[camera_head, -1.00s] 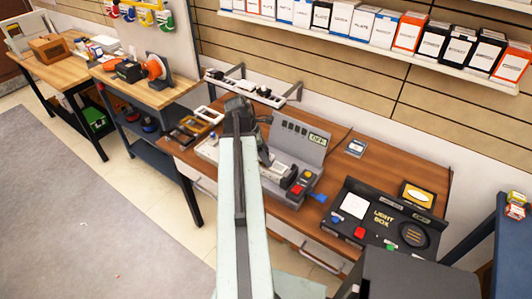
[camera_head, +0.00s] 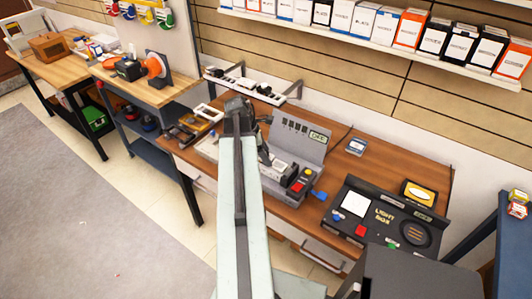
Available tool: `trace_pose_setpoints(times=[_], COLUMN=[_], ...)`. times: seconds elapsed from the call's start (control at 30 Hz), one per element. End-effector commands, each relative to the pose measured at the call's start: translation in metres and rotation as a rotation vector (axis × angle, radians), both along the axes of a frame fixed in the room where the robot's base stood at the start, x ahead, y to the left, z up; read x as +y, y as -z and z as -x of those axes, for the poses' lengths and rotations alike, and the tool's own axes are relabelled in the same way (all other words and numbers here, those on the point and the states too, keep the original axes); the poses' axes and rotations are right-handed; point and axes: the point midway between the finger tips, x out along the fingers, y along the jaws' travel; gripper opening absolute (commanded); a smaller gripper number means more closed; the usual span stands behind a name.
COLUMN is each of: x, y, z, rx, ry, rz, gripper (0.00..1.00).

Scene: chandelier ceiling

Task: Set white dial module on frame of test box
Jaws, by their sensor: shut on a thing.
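The test box (camera_head: 297,138) is grey, with an upright back panel bearing several dark slots and a small display. Its low front part carries a red button and a yellow one (camera_head: 297,185). It stands on the brown bench behind and right of my arm. My gripper (camera_head: 264,154) is at the left side of the test box, a dark part of it showing past the arm. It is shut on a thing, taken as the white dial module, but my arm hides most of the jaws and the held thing. I cannot tell whether it touches the frame.
A black light box (camera_head: 385,222) stands at the bench's right, with a yellow-framed meter (camera_head: 420,193) behind it. A small blue and white piece (camera_head: 356,147) lies behind. Frames and trays (camera_head: 190,128) lie left of my arm. A rail (camera_head: 245,88) runs behind.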

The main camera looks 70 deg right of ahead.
Motion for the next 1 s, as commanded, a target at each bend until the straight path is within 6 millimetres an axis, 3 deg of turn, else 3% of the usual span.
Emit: trace_pose_setpoints(times=[0.1, 0.13, 0.2, 0.63, 1.0], x=[0.0, 0.0, 0.0, -0.001, -0.001], y=[0.001, 0.001, 0.001, -0.002, -0.031], z=[0.0, 0.0, 0.0, 0.0, 0.0], rx=[-0.001, -0.001, -0.001, -0.001, -0.001], ry=[0.001, 0.001, 0.001, 0.001, 0.0], rz=[0.0, 0.0, 0.0, 0.004, 0.002], gripper=[0.25, 0.74, 0.91, 0.91, 0.91])
